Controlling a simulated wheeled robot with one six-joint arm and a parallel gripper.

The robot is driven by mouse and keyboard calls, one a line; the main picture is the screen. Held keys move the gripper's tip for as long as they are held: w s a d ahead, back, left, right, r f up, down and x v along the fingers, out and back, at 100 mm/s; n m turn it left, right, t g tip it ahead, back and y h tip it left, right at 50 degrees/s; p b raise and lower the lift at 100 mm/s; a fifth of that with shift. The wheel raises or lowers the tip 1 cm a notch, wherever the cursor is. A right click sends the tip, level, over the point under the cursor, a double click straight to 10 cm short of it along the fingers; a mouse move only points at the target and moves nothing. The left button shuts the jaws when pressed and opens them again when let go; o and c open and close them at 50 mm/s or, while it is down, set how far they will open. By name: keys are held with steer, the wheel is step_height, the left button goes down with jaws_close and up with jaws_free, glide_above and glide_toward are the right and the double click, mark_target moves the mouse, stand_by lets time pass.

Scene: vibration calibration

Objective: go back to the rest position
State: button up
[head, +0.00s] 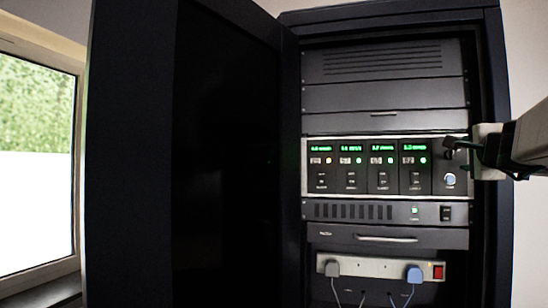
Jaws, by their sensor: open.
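My gripper (452,148) is at the right edge of the rack, in front of the right end of the instrument row. Its dark fingers are small and hard to make out against the dark rack, and I see nothing held in them. My pale arm reaches in from the right edge of the picture. The row of display modules (367,167) has green readouts and small lamps, one of them orange and the others green. A pale blue knob (450,180) sits on the panel just below my gripper.
The black rack cabinet (390,20) stands open, its dark door (225,150) swung to the left. Below the modules are a vented unit (355,211), a drawer (385,238) and a power strip (370,267) with two plugs and a red switch. A window (38,165) is at far left.

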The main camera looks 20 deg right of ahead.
steer(key=s+a+f+n+g+y, duration=0.1)
steer(key=a+f+n+g+y, duration=0.4)
steer(key=a+f+n+y, duration=1.15)
steer(key=s+a+f+n+g+h, duration=0.7)
steer(key=s+a+f+g, duration=0.2)
steer(key=s+a+f, duration=0.8)
steer(key=shift+s+a+f+n, duration=0.35)
steer(key=shift+s+f, duration=0.5)
steer(key=shift+s, duration=0.1)
